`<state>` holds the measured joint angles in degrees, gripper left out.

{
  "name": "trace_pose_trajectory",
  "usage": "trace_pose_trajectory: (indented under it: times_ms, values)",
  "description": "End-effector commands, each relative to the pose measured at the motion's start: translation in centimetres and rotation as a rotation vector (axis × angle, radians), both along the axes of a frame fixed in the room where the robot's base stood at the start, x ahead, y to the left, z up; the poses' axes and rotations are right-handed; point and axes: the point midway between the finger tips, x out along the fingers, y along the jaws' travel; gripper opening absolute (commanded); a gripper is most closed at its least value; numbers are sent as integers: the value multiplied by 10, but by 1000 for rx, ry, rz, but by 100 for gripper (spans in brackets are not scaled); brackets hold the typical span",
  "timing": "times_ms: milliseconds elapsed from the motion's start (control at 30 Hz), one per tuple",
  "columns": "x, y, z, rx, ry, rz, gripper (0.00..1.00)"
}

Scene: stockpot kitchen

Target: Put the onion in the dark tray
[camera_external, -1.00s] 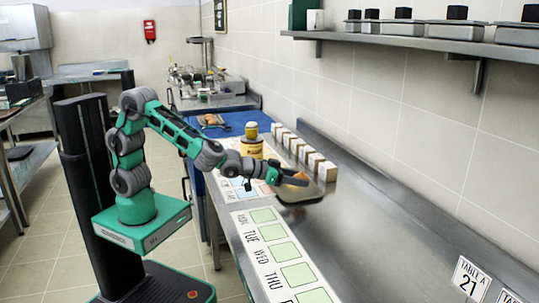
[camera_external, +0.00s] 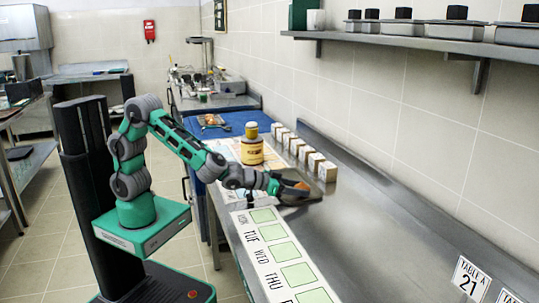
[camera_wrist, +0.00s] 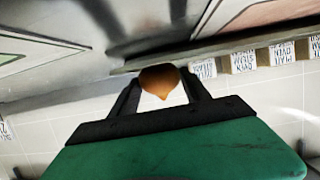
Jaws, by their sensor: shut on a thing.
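The onion (camera_wrist: 160,80) is orange-brown and sits between the two dark fingers of my gripper (camera_wrist: 162,84) in the wrist view. My gripper is shut on it.
A row of white blocks (camera_external: 327,171) stands behind the tray along the wall side. A yellow-labelled jar (camera_external: 252,150) stands to the left. A weekday strip (camera_external: 285,255) lies along the counter's front.

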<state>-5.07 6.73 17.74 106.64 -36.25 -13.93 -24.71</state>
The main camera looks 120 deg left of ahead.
Motion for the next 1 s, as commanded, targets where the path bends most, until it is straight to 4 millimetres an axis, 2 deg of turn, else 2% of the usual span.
trace_pose_trajectory:
  times_ms: [33,67,100,333,600,767,833,1000]
  values:
    - [-2,-1,-11,-5,14,-1,11]
    - [-2,-1,-11,-4,15,-1,11]
    - [-2,-1,-12,-6,18,-2,56]
    - [-4,-1,-17,-8,25,-2,75]
    - [-4,-2,-18,-9,29,-3,77]
    - [-4,-2,0,-9,29,-3,77]
    - [-14,-13,1,-9,26,-6,77]
    - [-47,-44,22,-5,16,-7,77]
